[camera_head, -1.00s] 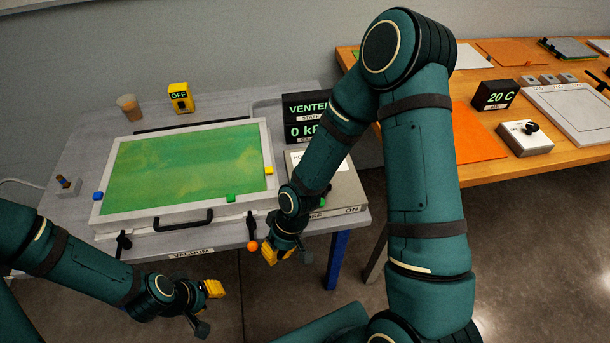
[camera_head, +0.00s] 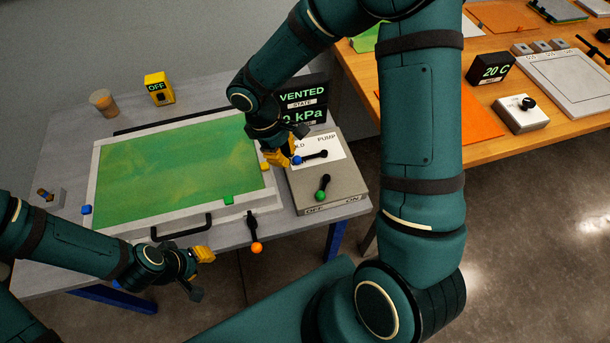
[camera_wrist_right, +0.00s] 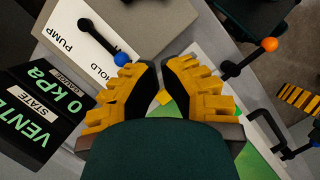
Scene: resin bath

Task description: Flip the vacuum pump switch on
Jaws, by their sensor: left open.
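The grey pump box (camera_head: 340,188) stands at the table's right end. Its green-knobbed lever (camera_head: 322,187) sits above the OFF and ON labels, knob toward OFF. Its blue-knobbed lever (camera_head: 310,156) lies by the white HOLD/PUMP panel, knob pointing left; the blue knob also shows in the right wrist view (camera_wrist_right: 121,58). My right gripper (camera_head: 284,158) is at the box's left edge, close to the blue knob. In the wrist view its fingers (camera_wrist_right: 161,75) are apart with nothing between them; the blue knob is outside the left finger. My left gripper (camera_head: 205,272) is open and empty before the table.
A display (camera_head: 302,100) reading VENTED and 0 kPa stands behind the box. The framed green bath (camera_head: 95,190) fills the table's middle. An orange-knobbed lever (camera_head: 255,235) hangs at its front. A yellow OFF box (camera_head: 158,90) and a cup (camera_head: 103,102) stand behind.

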